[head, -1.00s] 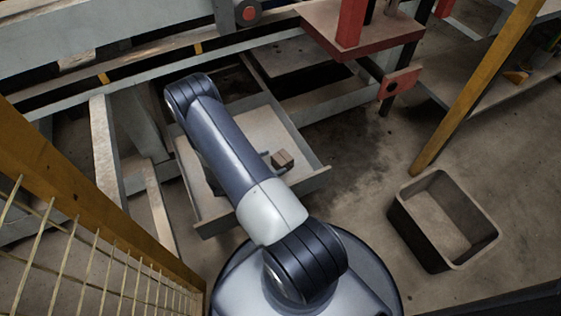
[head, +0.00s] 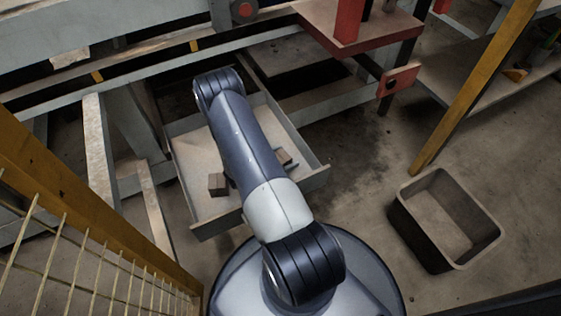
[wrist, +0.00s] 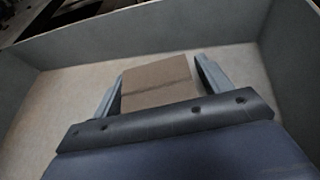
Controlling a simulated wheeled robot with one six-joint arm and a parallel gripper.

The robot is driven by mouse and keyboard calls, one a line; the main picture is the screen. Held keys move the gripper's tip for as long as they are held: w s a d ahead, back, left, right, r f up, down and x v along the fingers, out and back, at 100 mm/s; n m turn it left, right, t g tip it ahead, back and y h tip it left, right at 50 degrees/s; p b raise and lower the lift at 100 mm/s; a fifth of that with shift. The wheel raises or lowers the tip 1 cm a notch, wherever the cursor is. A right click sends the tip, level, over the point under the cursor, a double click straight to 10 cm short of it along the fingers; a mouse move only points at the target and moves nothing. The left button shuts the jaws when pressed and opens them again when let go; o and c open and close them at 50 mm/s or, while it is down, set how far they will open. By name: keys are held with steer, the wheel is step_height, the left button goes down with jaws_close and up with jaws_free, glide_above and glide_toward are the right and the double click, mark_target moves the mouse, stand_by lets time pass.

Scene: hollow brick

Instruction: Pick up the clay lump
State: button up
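A brown, block-shaped lump (wrist: 157,82), which I take for the clay lump, lies in the grey drawer (head: 318,182). In the wrist view it sits between the two fingers of my gripper (wrist: 160,85). The fingers are open around it, with a narrow gap at the right finger; contact on the left is hard to tell. In the head view the lump (head: 283,156) shows just right of my arm, partly hidden, with a bit of a finger beside it. A second, darker brown block (head: 218,184) lies left of my arm in the same drawer.
The drawer's raised walls surround the lumps. An empty open bin (head: 445,220) stands on the floor to the right. A red-topped machine part (head: 375,30) is at the back. A yellow post (head: 475,90) stands right, and a yellow mesh guard (head: 80,230) left.

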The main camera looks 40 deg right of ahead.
steer(key=c, duration=1)
steer(key=shift+o, duration=0.2)
